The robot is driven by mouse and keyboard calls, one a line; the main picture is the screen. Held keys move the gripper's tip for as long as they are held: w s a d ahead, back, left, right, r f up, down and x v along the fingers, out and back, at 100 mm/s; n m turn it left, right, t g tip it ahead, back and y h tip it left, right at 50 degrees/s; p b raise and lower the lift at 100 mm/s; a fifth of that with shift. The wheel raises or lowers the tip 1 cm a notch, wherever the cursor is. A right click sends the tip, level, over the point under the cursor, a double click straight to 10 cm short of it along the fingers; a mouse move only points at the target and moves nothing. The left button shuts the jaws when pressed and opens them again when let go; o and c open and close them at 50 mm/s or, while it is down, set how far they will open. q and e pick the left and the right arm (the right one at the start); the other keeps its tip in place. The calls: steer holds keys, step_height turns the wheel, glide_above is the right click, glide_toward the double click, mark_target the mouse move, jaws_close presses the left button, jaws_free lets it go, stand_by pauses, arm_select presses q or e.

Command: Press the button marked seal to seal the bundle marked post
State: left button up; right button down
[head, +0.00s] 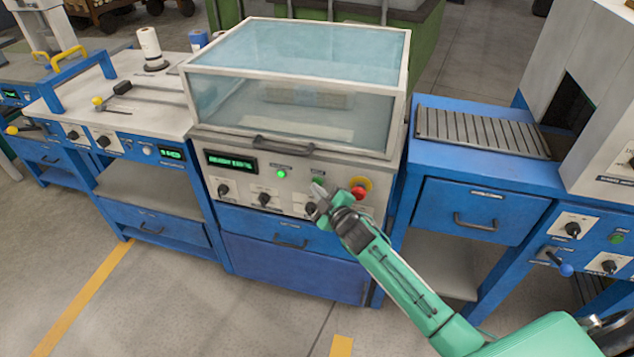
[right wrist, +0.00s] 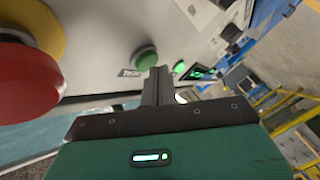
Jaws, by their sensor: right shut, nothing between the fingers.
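My right gripper (head: 319,194) is shut and empty, its fingertips at the front panel of the machine with the clear hood (head: 290,95). A green button (right wrist: 145,57) sits on that panel, with a small label beside it too blurred to read. In the right wrist view my right gripper's (right wrist: 160,73) closed tips are right beside this button; I cannot tell whether they touch. In the head view the button (head: 318,181) shows just above the fingertips. A pale brown bundle (head: 305,97) lies under the closed hood; its marking is not legible. My left gripper is not in view.
A red mushroom button (right wrist: 25,80) on a yellow collar (right wrist: 45,25) is close to the gripper. A lit green lamp (head: 281,174), dark knobs (head: 264,198) and a green display (head: 231,161) share the panel. A slatted conveyor (head: 480,133) stands right, a workbench (head: 145,108) left.

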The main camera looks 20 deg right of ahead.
steer(key=shift+w+d, duration=0.2)
steer(key=shift+w, duration=0.05)
stand_by(0.9)
steer(key=shift+s+a, duration=0.1)
steer(key=shift+s+a+p, duration=0.35)
steer(key=shift+s, duration=0.2)
steer(key=s+a, duration=0.1)
steer(key=s, duration=0.1)
steer(key=s+a+p, duration=0.1)
steer(key=s, duration=0.1)
steer(key=shift+a+p, duration=0.3)
steer(key=shift+a, duration=0.1)
stand_by(0.6)
